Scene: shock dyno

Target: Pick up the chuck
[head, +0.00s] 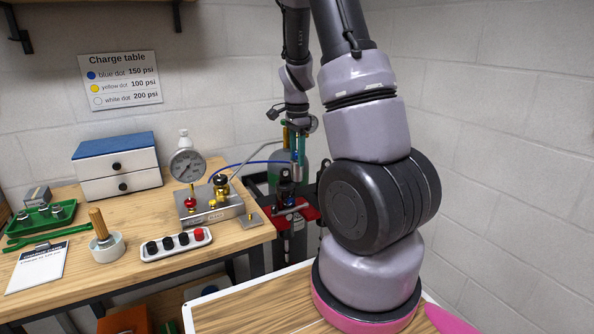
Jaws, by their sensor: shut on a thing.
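My gripper (296,150) is at the far end of my arm, past the right end of the workbench. It points down and its fingers are shut on the chuck (299,143), a small silvery cylinder partly hidden by the fingers. A blue hose (245,163) runs from the gauge block to the chuck. The chuck is just above a dark upright shock top (286,180). I cannot tell whether the two touch.
A red clamp (297,213) is around the shock. The workbench (190,252) holds a gauge (187,165), a capped rack (176,244), a drawer box (118,170) and a green tray (40,221). A charge table sign (120,80) hangs on the wall.

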